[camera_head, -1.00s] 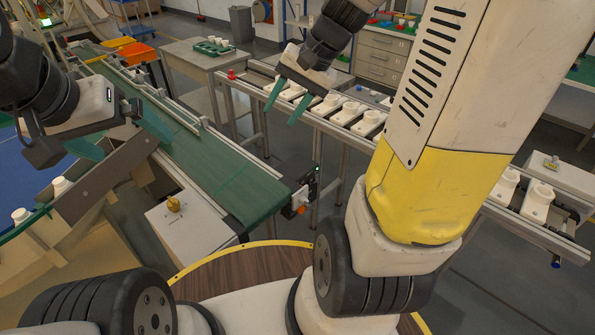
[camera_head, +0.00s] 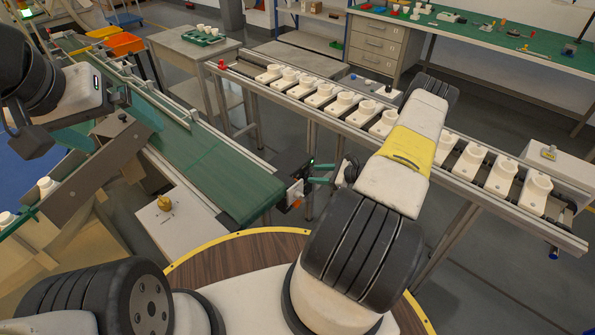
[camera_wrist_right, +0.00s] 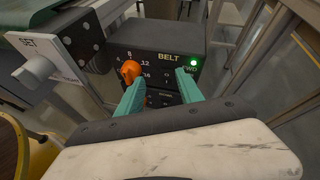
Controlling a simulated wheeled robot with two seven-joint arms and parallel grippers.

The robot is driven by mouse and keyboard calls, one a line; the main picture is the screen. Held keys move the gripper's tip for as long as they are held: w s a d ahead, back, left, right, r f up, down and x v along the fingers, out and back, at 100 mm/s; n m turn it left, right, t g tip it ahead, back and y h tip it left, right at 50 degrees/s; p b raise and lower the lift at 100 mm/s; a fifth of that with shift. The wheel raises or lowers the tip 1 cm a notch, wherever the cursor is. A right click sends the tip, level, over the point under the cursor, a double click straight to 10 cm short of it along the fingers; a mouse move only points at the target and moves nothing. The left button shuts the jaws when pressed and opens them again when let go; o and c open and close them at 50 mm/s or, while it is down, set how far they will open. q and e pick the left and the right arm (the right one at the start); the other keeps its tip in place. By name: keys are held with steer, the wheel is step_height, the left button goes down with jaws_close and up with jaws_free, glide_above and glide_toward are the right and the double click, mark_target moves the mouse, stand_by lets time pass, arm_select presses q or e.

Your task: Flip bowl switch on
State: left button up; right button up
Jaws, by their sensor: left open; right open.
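No switch labelled for the bowl can be read in these views. A black control box marked BELT (camera_wrist_right: 165,38) has an orange knob (camera_wrist_right: 129,70) and a lit green lamp by FWD. A lower black panel (camera_wrist_right: 163,98) shows between my fingers, its small marks too blurred to read and partly hidden. My right gripper (camera_wrist_right: 160,82) is open, its teal fingers pointing at the box front. In the head view this gripper (camera_head: 318,174) is beside the control box (camera_head: 291,172) at the belt's end. My left gripper (camera_head: 108,125) is open at the far left, above the ramp.
The green conveyor belt (camera_head: 205,160) runs to the control box. A rail (camera_head: 440,184) carrying several white fittings crosses behind my right arm.

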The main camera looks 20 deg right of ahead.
mark_target(306, 194)
steer(key=s+d+f+m+t+h, duration=0.25)
steer(key=f+m, duration=0.25)
steer(key=f, duration=0.7)
steer(key=x, duration=0.7)
steer(key=shift+s+a+f, duration=0.3)
steer(key=shift+a, duration=0.1)
jaws_close()
